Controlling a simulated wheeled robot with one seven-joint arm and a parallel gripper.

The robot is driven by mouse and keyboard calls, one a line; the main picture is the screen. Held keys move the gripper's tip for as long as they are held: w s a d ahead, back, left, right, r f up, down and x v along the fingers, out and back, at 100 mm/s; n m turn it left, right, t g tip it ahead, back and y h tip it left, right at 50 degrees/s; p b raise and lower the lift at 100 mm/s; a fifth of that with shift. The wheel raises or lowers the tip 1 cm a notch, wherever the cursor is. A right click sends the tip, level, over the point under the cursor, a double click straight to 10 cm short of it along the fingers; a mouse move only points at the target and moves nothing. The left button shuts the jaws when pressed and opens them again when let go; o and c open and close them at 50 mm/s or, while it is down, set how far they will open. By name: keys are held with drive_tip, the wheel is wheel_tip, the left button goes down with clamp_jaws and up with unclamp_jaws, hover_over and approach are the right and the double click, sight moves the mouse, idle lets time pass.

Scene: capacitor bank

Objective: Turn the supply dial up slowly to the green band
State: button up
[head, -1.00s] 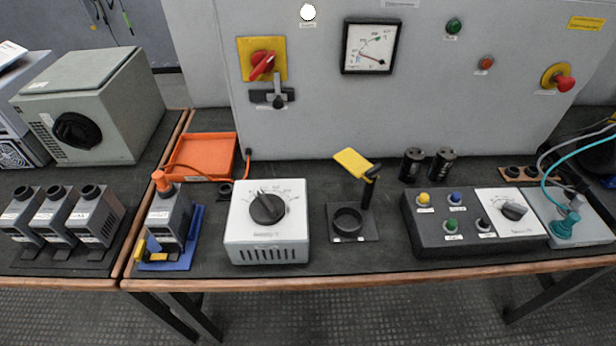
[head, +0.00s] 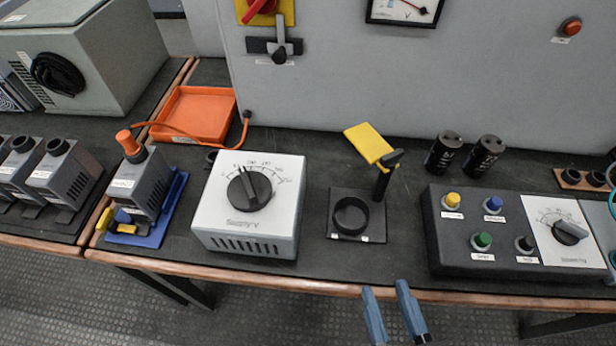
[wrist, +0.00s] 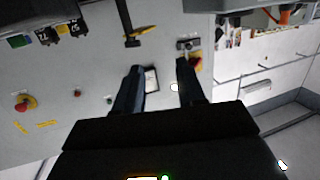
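The supply dial is a round black knob (head: 249,189) on the sloped top of a white box labelled "Supply V" (head: 217,216). Its scale runs in an arc above the knob, and the pointer is towards the top, slightly left. I cannot make out a green band on this scale. The panel meter (head: 405,9) is cut off by the top edge in the head view. My gripper (head: 385,289) is open and empty, low in the head view, right of the box and well apart from it. Its two fingers also show in the wrist view (wrist: 160,75).
A holder with a yellow flag (head: 369,143) stands right of the box. Beyond are two black capacitors (head: 464,154) and a button console (head: 482,262). Left are an orange tray (head: 192,114) with a cable and a grey unit on a blue base (head: 150,238).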

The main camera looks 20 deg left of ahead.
sight(253, 199)
drive_tip(key=w+a+n+y+b, duration=0.1)
drive_tip(key=w+a, duration=0.1)
drive_tip(key=a, duration=0.5)
drive_tip(key=w+a+n+g+y+b, duration=0.1)
drive_tip(key=w+a+y+b, duration=0.1)
drive_tip(key=a, duration=0.5)
drive_tip(key=w+a+n+y+b, duration=0.1)
drive_tip(key=a, duration=0.6)
drive_tip(key=shift+w+f+b, duration=0.1)
drive_tip(key=shift+w+b, duration=0.2)
drive_tip(key=shift+w, duration=0.1)
drive_tip(key=p+x, duration=0.1)
drive_tip(key=x, duration=0.6)
drive_tip(key=shift+a, duration=0.25)
clamp_jaws()
